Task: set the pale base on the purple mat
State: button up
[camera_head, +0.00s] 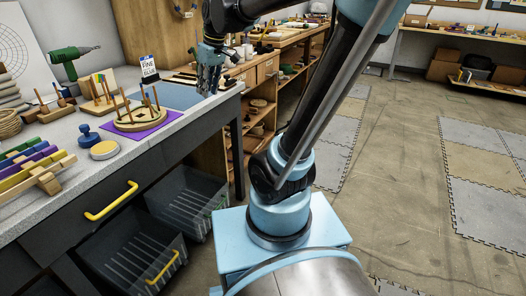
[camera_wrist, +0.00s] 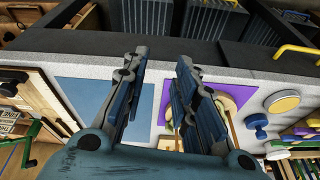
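The pale base (camera_head: 137,123) is a round wooden disc with several upright pegs. In the head view it lies on the purple mat (camera_head: 167,119), with mat showing around its near and right sides. In the wrist view the pale base (camera_wrist: 229,103) and the purple mat (camera_wrist: 244,123) are partly hidden behind my right-hand finger. My gripper (camera_head: 208,87) is above the bench, to the right of the base and apart from it. In the wrist view my gripper (camera_wrist: 162,58) has its fingers spread, with nothing held between them.
A blue-grey mat (camera_head: 178,96) lies bare right of the purple mat. A blue knobbed piece (camera_head: 90,136) and a yellow-topped disc (camera_head: 104,150) stand left. Coloured bars on a rack (camera_head: 37,165) are farther left. A green drill (camera_head: 70,60) and a small sign (camera_head: 148,68) are behind.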

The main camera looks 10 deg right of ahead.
jog(key=s+d+f+m+h, duration=0.2)
jog(key=s+d+f+m, duration=0.6)
jog(key=s+d+f, duration=0.7)
jog(key=s+f, duration=0.2)
jog(key=s, duration=0.1)
jog(key=shift+d+f+h, duration=0.25)
jog(key=shift+f+h, duration=0.05)
jog(key=shift+f, duration=0.05)
